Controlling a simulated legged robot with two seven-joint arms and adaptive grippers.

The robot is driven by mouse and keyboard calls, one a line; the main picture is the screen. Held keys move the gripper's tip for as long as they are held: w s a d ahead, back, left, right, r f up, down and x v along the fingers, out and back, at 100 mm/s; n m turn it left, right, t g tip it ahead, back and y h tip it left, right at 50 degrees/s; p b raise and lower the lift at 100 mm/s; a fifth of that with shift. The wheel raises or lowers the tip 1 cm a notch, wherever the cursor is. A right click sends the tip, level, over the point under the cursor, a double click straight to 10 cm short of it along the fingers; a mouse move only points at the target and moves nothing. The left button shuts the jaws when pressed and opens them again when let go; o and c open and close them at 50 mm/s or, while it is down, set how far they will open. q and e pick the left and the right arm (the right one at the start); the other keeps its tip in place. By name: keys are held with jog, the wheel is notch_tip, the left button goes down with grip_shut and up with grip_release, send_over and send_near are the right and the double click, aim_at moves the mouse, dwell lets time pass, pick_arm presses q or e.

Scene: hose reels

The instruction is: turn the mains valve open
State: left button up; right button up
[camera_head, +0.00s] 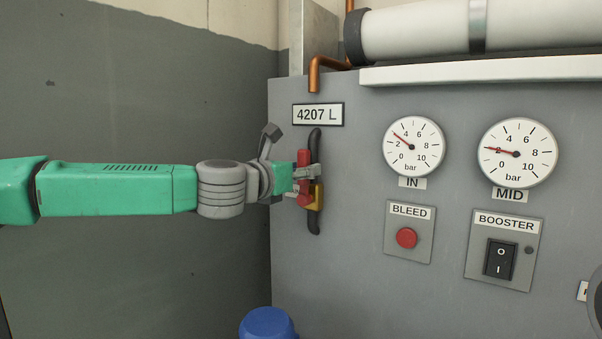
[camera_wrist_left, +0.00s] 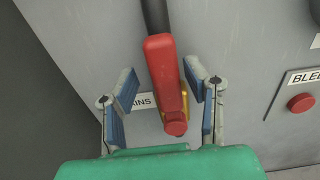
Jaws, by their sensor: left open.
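The mains valve has a red lever handle (camera_wrist_left: 161,70) and a yellow body (camera_head: 318,194) on a black vertical pipe (camera_head: 315,140) on the grey panel. In the left wrist view the lever stands nearly upright in line with the pipe, tilted slightly. My left gripper (camera_wrist_left: 166,88) is open, with one finger on each side of the lever and visible gaps. A label reading "INS" (camera_wrist_left: 143,101) is partly hidden behind the finger and lever. In the head view the gripper (camera_head: 308,178) hides part of the valve. My right gripper is not in view.
The panel carries an IN gauge (camera_head: 413,146), a MID gauge (camera_head: 517,153), a red BLEED button (camera_head: 406,238) and a BOOSTER switch (camera_head: 500,260). A white shelf (camera_head: 480,72) juts out above. A blue round object (camera_head: 267,324) stands below the valve.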

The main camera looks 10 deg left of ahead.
pick_arm(q)
notch_tip(320, 180, up, 9)
jog(key=shift+d+f, duration=0.15)
jog(key=shift+a+r, duration=0.2)
jog(key=shift+r, duration=0.25)
